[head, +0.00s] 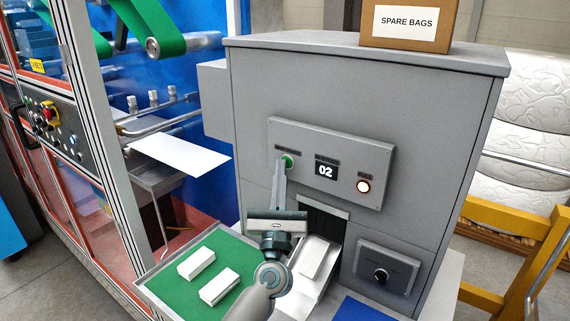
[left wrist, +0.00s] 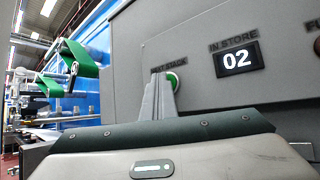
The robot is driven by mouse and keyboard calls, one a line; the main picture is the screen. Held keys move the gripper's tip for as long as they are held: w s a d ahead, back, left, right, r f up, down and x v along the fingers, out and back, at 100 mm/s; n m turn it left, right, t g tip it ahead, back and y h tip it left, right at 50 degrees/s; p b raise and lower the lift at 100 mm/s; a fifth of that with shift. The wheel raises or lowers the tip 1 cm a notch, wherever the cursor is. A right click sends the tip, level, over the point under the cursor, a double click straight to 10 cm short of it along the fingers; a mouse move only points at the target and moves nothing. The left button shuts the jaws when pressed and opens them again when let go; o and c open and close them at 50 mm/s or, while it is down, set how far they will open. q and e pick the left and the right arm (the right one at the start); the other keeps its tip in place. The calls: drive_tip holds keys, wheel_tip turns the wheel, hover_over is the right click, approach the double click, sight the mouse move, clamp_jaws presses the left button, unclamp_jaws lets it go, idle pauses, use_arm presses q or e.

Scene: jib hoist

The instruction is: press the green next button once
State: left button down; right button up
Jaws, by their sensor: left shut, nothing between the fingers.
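The green button (head: 288,161) sits at the left of a grey panel (head: 340,145), under a small label. In the left wrist view the green button (left wrist: 174,81) shows beside the fingers, its left part hidden behind them, and the label reads NEXT STACK. My left gripper (head: 280,163) is shut and empty, its fingertips pointing up at the button's left edge. In the left wrist view the left gripper (left wrist: 158,77) overlaps the button. I cannot tell whether the tips touch it. My right gripper is not in view.
White blocks lie on a green tray (head: 229,254). A SPARE BAGS box (head: 408,45) stands on top.

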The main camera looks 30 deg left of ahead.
use_arm(q)
drive_tip(key=shift+s, duration=0.1)
drive_tip(key=shift+s+f, duration=0.1)
drive_tip(key=shift+s, duration=0.65)
drive_tip(key=s, duration=0.5)
drive_tip(key=shift+a+p, duration=0.25)
drive_tip(key=shift+p, duration=0.15)
idle(1.0)
